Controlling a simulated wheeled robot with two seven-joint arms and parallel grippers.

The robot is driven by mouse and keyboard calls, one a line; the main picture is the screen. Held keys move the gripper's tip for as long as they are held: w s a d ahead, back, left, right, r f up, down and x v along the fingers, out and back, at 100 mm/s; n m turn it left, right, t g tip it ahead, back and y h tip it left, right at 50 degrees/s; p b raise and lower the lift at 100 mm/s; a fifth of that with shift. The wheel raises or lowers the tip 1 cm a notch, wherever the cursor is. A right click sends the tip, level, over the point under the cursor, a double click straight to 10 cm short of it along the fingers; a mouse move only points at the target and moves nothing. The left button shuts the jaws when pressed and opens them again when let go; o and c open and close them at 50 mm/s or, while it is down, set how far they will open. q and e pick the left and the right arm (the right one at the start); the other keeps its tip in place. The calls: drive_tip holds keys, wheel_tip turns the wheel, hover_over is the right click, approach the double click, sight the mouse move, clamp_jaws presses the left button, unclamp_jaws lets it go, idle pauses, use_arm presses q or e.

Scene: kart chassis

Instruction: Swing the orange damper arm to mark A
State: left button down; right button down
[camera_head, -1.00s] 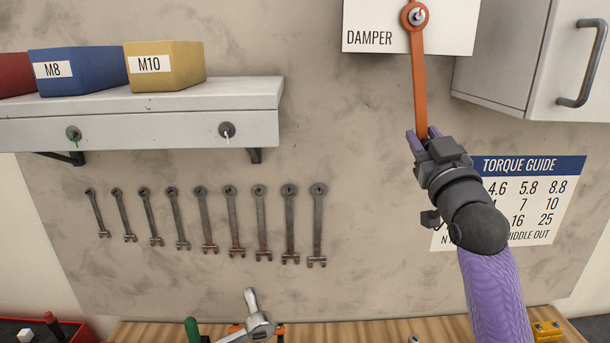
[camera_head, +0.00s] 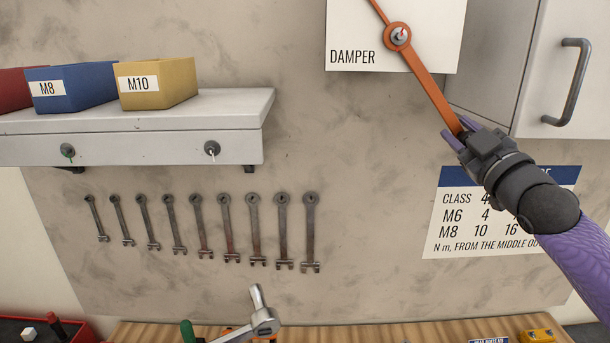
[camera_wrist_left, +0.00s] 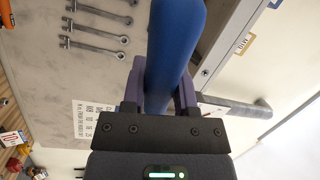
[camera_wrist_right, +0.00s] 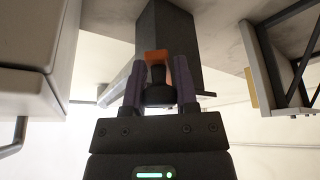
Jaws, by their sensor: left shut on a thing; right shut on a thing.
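The orange damper arm (camera_head: 432,88) turns on a round pivot (camera_head: 398,36) on the white DAMPER panel (camera_head: 360,25). It slants from the pivot down to the right. My right gripper (camera_head: 458,133) is shut on its lower end. In the right wrist view, a dark knob (camera_wrist_right: 158,92) with an orange piece (camera_wrist_right: 156,57) behind it sits between the fingers. My left gripper (camera_wrist_left: 159,85) shows only in its wrist view, shut on a thick blue cylinder (camera_wrist_left: 172,45). The panel's top is cut off, and I see no mark A.
A grey cabinet (camera_head: 560,95) with a bar handle stands right of the panel. A torque guide (camera_head: 465,215) hangs below, partly covered by my right arm. A shelf (camera_head: 190,125) with bins is at left, above hanging wrenches (camera_head: 227,225). Bare wall lies between.

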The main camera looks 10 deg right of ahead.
idle(0.3)
drive_tip(key=shift+c, duration=2)
unclamp_jaws()
use_arm(q)
wheel_tip(320, 180, down, 8)
drive_tip(key=b, duration=0.8)
use_arm(e)
drive_tip(key=v, duration=1.2)
drive_tip(key=shift+d, duration=0.1)
